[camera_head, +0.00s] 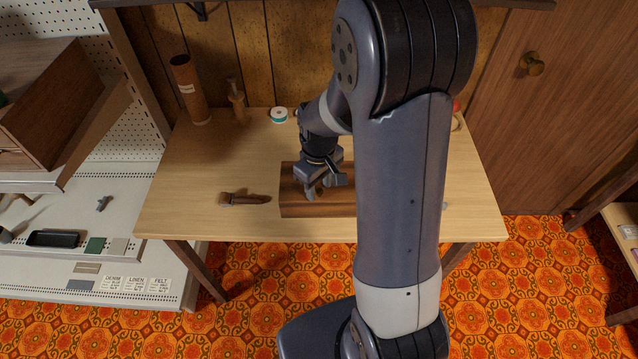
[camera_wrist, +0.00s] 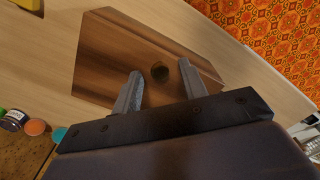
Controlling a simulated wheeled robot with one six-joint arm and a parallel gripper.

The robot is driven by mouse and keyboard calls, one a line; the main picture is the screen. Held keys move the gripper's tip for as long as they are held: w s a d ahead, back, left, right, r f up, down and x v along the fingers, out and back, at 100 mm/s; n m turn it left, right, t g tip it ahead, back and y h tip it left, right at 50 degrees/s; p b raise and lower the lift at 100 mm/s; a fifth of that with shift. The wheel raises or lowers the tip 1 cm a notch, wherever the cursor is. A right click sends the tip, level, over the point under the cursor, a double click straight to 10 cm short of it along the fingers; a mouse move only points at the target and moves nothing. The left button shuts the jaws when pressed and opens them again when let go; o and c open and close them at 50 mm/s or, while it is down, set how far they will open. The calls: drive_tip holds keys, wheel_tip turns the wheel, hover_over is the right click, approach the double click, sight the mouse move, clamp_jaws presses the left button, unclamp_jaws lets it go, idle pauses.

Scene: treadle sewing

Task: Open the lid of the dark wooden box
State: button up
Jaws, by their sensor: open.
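The dark wooden box (camera_head: 300,205) stands near the front edge of the light wooden table, partly hidden behind my arm in the head view. Its lid looks closed. In the wrist view the box top (camera_wrist: 125,55) fills the middle, with a small round dark knob (camera_wrist: 160,72) on it. My gripper (camera_head: 315,193) is over the box and points down at it. In the wrist view the two fingers of my gripper (camera_wrist: 148,92) are apart, with nothing between them. The knob appears just beyond the fingertips, towards the right one. I cannot tell whether the fingers touch the box.
The table (camera_head: 185,180) has free room left of the box, apart from a small brown tool (camera_head: 245,199). A brown cylinder (camera_head: 190,90), a wooden bottle-like object (camera_head: 236,102) and a white-and-teal spool (camera_head: 279,115) stand at the back. A shelf unit (camera_head: 60,205) is at the left.

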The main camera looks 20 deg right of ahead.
drive_tip(key=shift+c, duration=0.5)
clamp_jaws()
drive_tip(key=shift+r, duration=0.2)
